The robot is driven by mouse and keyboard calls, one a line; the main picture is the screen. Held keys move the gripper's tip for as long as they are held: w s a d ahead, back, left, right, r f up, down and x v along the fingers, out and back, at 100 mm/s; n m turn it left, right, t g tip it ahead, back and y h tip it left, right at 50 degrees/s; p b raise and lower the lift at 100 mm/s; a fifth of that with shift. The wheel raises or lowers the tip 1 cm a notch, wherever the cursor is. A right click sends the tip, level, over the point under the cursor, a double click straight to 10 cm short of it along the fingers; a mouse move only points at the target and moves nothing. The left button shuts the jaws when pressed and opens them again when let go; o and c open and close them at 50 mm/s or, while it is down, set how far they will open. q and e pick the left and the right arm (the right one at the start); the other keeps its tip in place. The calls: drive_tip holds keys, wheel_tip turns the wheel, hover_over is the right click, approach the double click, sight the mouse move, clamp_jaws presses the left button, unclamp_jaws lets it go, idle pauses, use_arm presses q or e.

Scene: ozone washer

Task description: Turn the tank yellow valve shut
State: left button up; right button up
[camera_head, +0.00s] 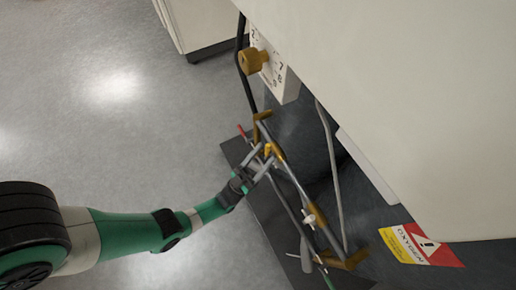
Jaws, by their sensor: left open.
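A pipe assembly (295,180) with brass-coloured elbows runs diagonally beside the large white cabinet. A small yellow valve piece (274,151) sits on its upper part. My left gripper (264,157) comes in from the left and is open, its fingertips at the yellow valve piece. I cannot tell whether the fingers touch it, and they partly cover it. My right gripper is not in view.
A brass knob (253,61) sticks out of a numbered panel (282,77) above. A red lever (241,131) lies near the pipe's upper end. Open grey floor (110,130) lies left.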

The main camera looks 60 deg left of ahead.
sight(265, 154)
use_arm(q)
drive_tip(key=v, duration=0.4)
drive_tip(key=shift+s+f, duration=0.2)
drive_tip(key=shift+f, duration=0.15)
drive_tip(key=shift+s+f, duration=0.1)
drive_tip(key=shift+s, duration=0.15)
